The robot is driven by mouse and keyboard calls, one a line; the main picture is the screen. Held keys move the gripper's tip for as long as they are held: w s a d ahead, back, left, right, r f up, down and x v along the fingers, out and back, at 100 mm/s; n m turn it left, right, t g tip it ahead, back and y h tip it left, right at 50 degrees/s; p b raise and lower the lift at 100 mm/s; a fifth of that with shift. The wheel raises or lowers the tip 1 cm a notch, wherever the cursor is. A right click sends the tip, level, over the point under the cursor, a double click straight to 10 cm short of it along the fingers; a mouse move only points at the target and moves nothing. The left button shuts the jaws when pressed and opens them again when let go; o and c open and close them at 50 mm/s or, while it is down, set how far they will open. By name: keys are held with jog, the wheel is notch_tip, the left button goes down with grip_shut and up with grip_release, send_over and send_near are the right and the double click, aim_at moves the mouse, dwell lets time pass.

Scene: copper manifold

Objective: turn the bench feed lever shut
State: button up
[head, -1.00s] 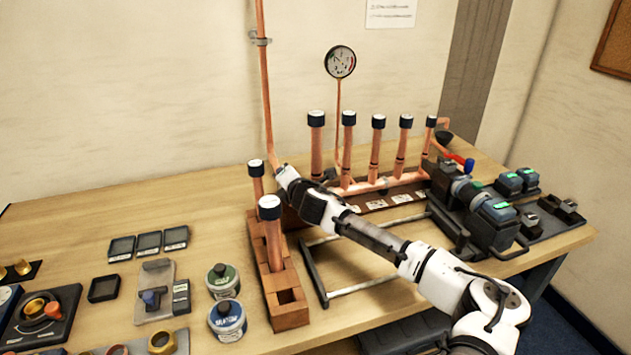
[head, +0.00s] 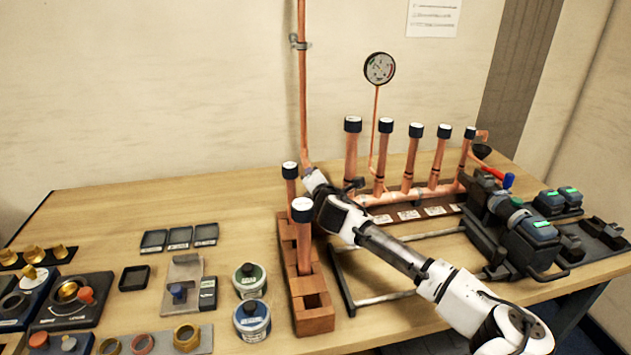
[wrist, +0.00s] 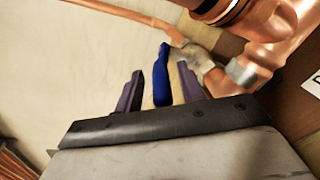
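In the wrist view a blue lever (wrist: 161,76) stands between the two dark fingers of my gripper (wrist: 160,90). The fingers are apart, with a narrow gap visible on each side of the lever. The lever sits beside a silvery valve body (wrist: 197,58) on copper pipework. In the head view my arm reaches across the bench to the foot of the tall vertical copper pipe (head: 302,100). There the fingertips and the blue lever are hidden behind my own arm.
A brick-coloured block (head: 313,318) with capped copper tubes stands just left of my arm. The copper manifold (head: 400,190) with several capped uprights and a gauge (head: 379,68) is behind it. Two tins (head: 252,320) and small trays lie to the left.

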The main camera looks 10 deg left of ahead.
jog(key=shift+s, duration=0.1)
jog(key=b+v, duration=0.4)
jog(key=v, duration=0.9)
jog(key=shift+s+d, duration=0.15)
jog(key=shift+s, duration=0.15)
jog(key=shift+r, duration=0.1)
